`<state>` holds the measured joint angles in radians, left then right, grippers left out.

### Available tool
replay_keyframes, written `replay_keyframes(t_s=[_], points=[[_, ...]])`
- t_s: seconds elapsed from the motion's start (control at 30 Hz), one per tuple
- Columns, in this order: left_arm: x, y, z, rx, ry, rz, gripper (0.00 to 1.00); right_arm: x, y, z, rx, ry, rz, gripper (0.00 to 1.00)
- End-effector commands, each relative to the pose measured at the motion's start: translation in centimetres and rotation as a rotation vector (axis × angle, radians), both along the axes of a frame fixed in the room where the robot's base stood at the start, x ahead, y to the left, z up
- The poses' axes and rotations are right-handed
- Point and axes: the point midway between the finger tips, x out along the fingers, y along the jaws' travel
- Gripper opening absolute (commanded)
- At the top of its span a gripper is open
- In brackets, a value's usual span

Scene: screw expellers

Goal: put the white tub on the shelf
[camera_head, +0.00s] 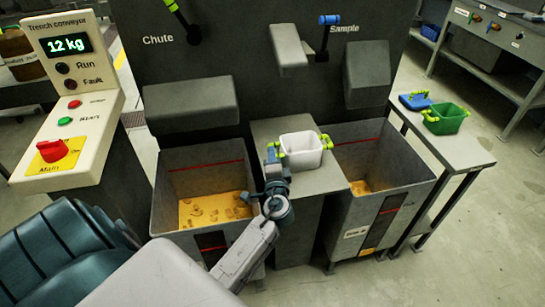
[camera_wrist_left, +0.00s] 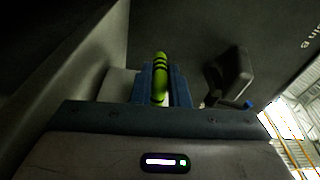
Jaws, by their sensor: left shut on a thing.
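The white tub (camera_head: 302,147) has green handles on its left and right sides. It is upright at the grey ledge (camera_head: 318,181) between two bins; I cannot tell whether it rests on it or hangs just above. My left gripper (camera_head: 272,154) is shut on the tub's left green handle. In the left wrist view the green handle (camera_wrist_left: 160,72) stands between the blue fingers of the gripper (camera_wrist_left: 161,88), with part of the pale tub (camera_wrist_left: 117,84) behind. My right gripper is not in view.
Two grey bins (camera_head: 203,155) (camera_head: 404,165) with yellow material flank the ledge. A side table (camera_head: 468,155) at right bears a green tub (camera_head: 444,119) and a blue item (camera_head: 414,101). A grey chute (camera_head: 289,48) and sample lever (camera_head: 325,38) overhang the ledge. A control panel (camera_head: 68,95) stands at left, reading 12 kg.

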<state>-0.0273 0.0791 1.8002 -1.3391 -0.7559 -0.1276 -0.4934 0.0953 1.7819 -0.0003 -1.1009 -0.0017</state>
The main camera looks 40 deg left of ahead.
Motion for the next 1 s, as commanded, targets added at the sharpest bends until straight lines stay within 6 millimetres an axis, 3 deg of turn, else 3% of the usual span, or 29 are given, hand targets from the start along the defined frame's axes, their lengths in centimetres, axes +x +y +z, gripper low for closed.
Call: replay_keyframes(t_s=[0.3,0.33,0.43,0.83,0.9,1.0], points=[[0.0,0.0,-0.3,0.0,-0.001,0.0,0.0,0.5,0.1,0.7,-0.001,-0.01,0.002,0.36],[0.0,0.0,-0.3,0.0,0.0,0.0,0.2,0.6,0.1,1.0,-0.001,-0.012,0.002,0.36],[0.0,0.0,-0.2,0.0,0.0,0.0,0.37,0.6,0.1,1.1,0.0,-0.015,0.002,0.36],[0.0,0.0,0.1,0.0,0.0,0.0,0.37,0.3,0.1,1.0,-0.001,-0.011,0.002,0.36],[-0.3,-0.3,0.0,-0.002,0.001,0.0,0.37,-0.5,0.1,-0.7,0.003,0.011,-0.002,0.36],[-2.1,-1.8,-0.4,-0.006,0.0,-0.001,0.37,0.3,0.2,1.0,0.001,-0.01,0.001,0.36]])
